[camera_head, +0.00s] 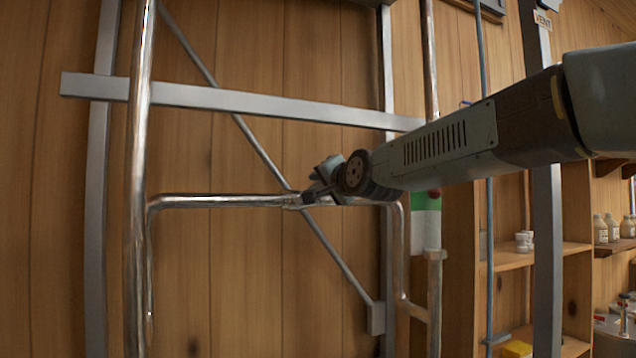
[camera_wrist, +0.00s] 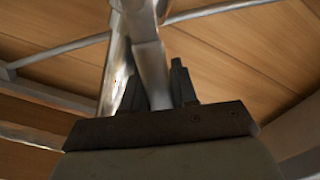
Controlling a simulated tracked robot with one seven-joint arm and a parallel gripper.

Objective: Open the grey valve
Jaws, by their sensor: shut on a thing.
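The grey valve shows in the wrist view as a flat grey handle (camera_wrist: 154,68) beside a shiny metal pipe (camera_wrist: 115,70). My gripper (camera_wrist: 156,88) is shut on this handle, one dark finger on each side of it. In the head view my gripper (camera_head: 308,195) is at the horizontal metal pipe (camera_head: 220,201), near its middle. My gripper and wrist hide most of the valve there, so the handle's angle cannot be told.
A thick vertical pipe (camera_head: 138,180) stands at the left. A grey crossbar (camera_head: 250,104) and a thin diagonal brace (camera_head: 340,262) run close to the wooden wall. Shelves (camera_head: 535,256) with white bottles (camera_head: 607,229) are at the right, past a grey post (camera_head: 547,260).

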